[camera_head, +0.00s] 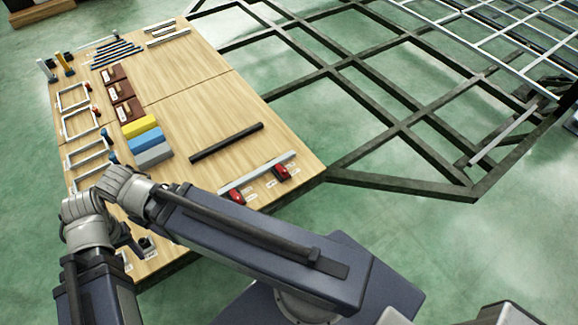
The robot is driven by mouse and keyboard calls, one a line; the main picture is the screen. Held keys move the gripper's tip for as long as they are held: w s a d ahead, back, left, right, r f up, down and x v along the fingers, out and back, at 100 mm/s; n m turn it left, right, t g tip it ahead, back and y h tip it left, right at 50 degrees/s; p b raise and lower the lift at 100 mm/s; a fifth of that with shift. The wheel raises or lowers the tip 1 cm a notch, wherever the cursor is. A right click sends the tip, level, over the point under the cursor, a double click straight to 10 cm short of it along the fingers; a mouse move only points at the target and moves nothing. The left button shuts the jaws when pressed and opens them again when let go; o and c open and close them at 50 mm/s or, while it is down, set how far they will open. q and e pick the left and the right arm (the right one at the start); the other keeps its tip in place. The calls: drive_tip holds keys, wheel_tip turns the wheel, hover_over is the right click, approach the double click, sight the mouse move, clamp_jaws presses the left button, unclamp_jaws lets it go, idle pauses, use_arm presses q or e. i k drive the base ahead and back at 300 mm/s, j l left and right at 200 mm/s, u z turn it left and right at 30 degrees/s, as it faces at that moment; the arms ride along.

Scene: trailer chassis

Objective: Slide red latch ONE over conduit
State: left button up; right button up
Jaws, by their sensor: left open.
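Two red latches lie near the table's front right corner, a nearer red latch (237,196) and a farther red latch (282,172). Their labels are too small to read, so I cannot tell which is ONE. A long black rod (227,141), which looks like the conduit, lies on the wood behind them, apart from both. My left gripper (134,241) is open, low over the table's near left edge, partly hidden by my arm, and well left of the latches. My right gripper is not in view.
A silver bar (258,172) lies beside the latches. Yellow (140,127), blue (146,138) and grey (153,154) blocks sit left of the rod. White frames line the left edge. The dark chassis frame (400,127) stands right of the wooden table (200,88).

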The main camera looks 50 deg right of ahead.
sight(283, 171)
drive_tip(key=k+l+z, duration=0.15)
drive_tip(key=z, duration=1.3)
